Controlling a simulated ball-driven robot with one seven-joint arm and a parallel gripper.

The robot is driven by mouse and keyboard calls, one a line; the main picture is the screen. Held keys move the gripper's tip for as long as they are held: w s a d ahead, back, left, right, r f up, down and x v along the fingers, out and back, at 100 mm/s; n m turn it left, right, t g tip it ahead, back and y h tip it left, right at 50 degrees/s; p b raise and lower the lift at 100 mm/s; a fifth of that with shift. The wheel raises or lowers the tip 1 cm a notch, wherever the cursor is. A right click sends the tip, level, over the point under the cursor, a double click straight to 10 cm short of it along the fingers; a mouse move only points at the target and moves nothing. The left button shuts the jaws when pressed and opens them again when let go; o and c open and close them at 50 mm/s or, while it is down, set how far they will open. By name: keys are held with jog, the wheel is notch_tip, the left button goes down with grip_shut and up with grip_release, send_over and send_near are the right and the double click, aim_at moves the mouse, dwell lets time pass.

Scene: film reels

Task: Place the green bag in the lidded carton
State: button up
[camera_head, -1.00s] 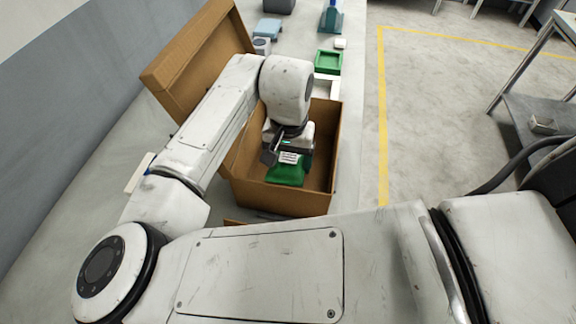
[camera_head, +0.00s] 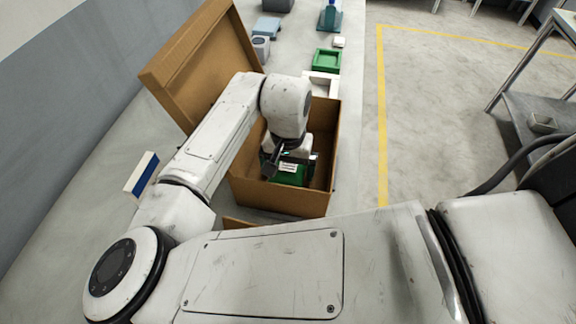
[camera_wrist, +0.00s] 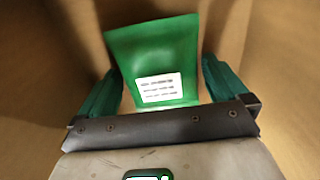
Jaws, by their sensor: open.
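The green bag (camera_wrist: 155,55) with a white printed label lies inside the lidded carton, between my gripper's spread fingers in the wrist view. In the head view the bag (camera_head: 290,180) shows partly, below my gripper. The brown carton (camera_head: 290,201) stands on the bench with its lid (camera_head: 195,60) raised at the back left. My gripper (camera_wrist: 165,85) is open inside the carton, with a gap between each finger and the bag. In the head view my gripper (camera_head: 292,165) is partly hidden by my wrist.
A green tray (camera_head: 327,61), a white tray (camera_head: 322,84) and a blue item (camera_head: 267,28) stand on the bench beyond the carton. A blue and white box (camera_head: 141,175) is left of my arm. The carton's walls stand close around my gripper.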

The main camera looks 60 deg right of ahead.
aim_at(288, 167)
notch_tip(288, 167, up, 12)
jog(key=shift+r, duration=0.15)
dwell(0.5)
dwell(0.4)
